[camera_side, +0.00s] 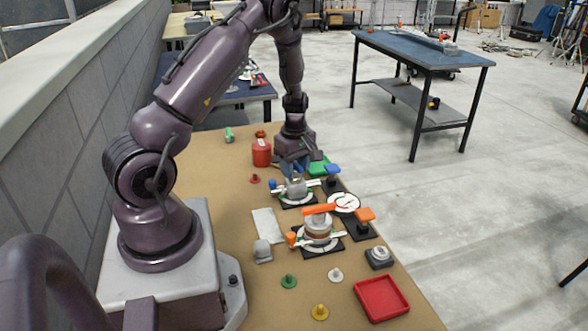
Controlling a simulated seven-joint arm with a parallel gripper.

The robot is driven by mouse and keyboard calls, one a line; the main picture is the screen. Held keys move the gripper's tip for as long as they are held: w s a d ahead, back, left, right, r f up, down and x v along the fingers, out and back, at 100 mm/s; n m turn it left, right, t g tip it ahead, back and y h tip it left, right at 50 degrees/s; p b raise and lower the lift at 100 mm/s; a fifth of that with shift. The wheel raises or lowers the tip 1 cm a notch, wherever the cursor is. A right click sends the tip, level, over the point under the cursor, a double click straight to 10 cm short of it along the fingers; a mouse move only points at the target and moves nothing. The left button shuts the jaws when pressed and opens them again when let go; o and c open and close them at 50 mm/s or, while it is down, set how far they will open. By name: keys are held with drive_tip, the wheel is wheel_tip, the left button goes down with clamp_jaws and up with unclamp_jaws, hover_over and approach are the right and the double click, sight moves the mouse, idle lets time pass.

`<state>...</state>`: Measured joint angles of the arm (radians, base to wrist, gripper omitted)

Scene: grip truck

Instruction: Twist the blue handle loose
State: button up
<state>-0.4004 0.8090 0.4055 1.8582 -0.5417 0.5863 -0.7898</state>
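The blue handle (292,168) shows as a dark blue bar on top of a grey round fixture (295,187). The fixture stands on a black base with a white dial ring, with a blue knob (273,184) at its left. My gripper (294,160) points down from above, right at the blue handle. The fingers are small and merge with the handle, so I cannot tell whether they are closed on it or just around it.
A similar fixture with an orange handle (319,209) stands in front. A red canister (262,153) stands left of the gripper. A red tray (382,297) lies at the front right.

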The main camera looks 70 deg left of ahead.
sight(295, 163)
drive_tip(key=shift+r, duration=3.75)
drive_tip(key=shift+s+m, duration=0.15)
drive_tip(key=shift+m, duration=0.35)
drive_tip(key=s+d+r+m+t, duration=0.2)
drive_tip(key=s+d+r+m, duration=0.3)
drive_tip(key=d+r+m, duration=0.5)
drive_tip(key=s+d+r+m+t, duration=0.3)
drive_tip(key=s+d+r+m, duration=0.2)
drive_tip(key=d+r+m, duration=0.5)
drive_tip(key=d+m, duration=0.1)
drive_tip(key=d, duration=0.5)
drive_tip(key=shift+d+r+t, duration=0.25)
drive_tip(key=shift+t, duration=0.05)
